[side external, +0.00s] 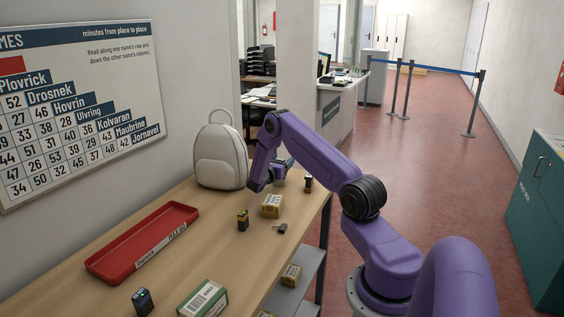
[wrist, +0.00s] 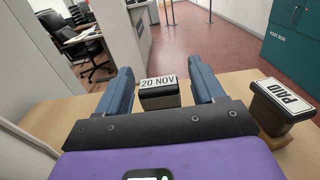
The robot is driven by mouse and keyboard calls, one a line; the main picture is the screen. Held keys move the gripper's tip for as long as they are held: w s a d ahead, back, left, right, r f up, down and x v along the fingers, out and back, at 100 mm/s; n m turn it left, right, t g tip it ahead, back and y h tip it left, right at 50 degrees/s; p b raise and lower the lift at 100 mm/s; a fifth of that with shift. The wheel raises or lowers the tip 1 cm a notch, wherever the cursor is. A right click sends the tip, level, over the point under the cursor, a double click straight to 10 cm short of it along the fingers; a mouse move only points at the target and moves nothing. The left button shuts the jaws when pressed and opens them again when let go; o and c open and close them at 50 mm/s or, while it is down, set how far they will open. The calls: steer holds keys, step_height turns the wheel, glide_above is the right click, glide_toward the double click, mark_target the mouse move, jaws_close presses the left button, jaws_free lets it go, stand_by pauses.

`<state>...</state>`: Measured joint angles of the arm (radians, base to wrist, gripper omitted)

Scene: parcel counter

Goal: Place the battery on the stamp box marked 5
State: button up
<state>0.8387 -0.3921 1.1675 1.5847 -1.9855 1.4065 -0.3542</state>
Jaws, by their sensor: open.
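My gripper (side external: 285,167) is open at the far end of the table, near the backpack. In the wrist view its two blue fingers (wrist: 164,82) stand apart, with a dark stamp block marked "20 NOV" (wrist: 159,94) seen between and beyond them. I cannot tell whether they touch it. A second dark block marked "PAID" (wrist: 284,103) stands to the right. In the side view a small black upright item with a yellow top (side external: 242,221) may be the battery; a dark block (side external: 142,300) stands at the front. No mark 5 is legible.
A red tray (side external: 112,267) lies on the table (side external: 188,250) at left. A cream backpack (side external: 220,160) stands behind. A carton (side external: 291,274) sits on the lower shelf.

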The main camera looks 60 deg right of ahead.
steer(key=a, duration=1.1)
steer(key=shift+a+r, duration=0.1)
steer(key=shift+a, duration=0.2)
steer(key=s+a+r+m+y, duration=0.2)
steer(key=s+a+r+y, duration=0.15)
steer(key=a, duration=0.65)
steer(key=s+a+r+m+y, duration=0.2)
steer(key=a+r+y, duration=0.15)
steer(key=a, duration=0.75)
steer(key=s+a+r+m+y, duration=0.1)
steer(key=s+a+r+y, duration=0.2)
steer(key=s+a+y, duration=0.8)
steer(key=s+a, duration=0.9)
steer(key=s, duration=0.3)
steer(key=shift+s, duration=0.3)
